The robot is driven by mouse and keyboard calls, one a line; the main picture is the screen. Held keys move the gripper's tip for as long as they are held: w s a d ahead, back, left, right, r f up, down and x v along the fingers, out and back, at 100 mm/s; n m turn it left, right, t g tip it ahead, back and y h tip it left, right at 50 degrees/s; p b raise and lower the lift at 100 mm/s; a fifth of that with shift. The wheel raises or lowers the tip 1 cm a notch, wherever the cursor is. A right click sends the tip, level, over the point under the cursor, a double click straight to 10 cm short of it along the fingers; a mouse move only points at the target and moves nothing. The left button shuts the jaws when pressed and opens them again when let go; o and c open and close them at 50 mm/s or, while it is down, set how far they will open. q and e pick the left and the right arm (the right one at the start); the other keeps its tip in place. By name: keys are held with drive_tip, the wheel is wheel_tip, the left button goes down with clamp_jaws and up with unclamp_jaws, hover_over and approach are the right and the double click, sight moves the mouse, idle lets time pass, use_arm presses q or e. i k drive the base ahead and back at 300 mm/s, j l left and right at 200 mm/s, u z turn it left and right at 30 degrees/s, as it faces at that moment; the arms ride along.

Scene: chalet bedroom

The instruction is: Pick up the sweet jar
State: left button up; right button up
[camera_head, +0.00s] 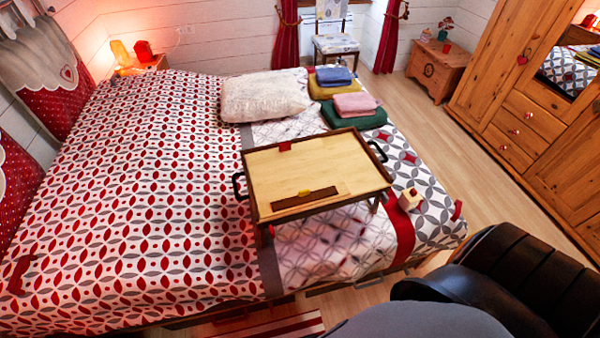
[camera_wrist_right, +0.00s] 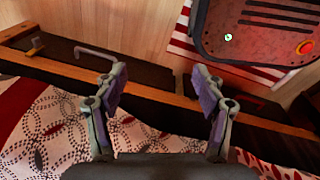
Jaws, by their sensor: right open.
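I cannot tell for sure which thing is the sweet jar. An amber, see-through jar-like vessel (camera_head: 120,53) stands at the far left, beside a red object (camera_head: 143,50), on the bedside table. A small cream block-like item with a dark red top (camera_head: 409,199) sits on the bed right of the wooden bed tray (camera_head: 264,205). My right gripper (camera_wrist_right: 158,84) is open and empty in the right wrist view, with the bed's edge behind it. No jar shows in that view. My left gripper is not in view.
The bed (camera_head: 120,190) fills the left and middle. A white pillow (camera_head: 265,96) and folded textiles (camera_head: 352,120) lie behind the tray. A chair (camera_head: 336,43), small chest (camera_head: 440,70) and wardrobe (camera_head: 530,95) stand beyond. Wooden floor (camera_head: 440,125) is clear between bed and wardrobe.

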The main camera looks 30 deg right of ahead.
sight(404, 204)
drive_tip(key=l+z, duration=0.1)
drive_tip(key=z, duration=0.9)
drive_tip(key=l+z, duration=0.1)
drive_tip(key=z, duration=0.4)
drive_tip(key=i+z, duration=0.1)
drive_tip(key=z, duration=0.4)
drive_tip(key=u, duration=1)
drive_tip(key=i+l+u, duration=0.15)
drive_tip(key=l, duration=0.3)
drive_tip(key=l+u, duration=0.15)
drive_tip(key=l, duration=0.35)
drive_tip(key=i+l+u, duration=0.15)
drive_tip(key=l, duration=0.9)
drive_tip(key=i, duration=0.05)
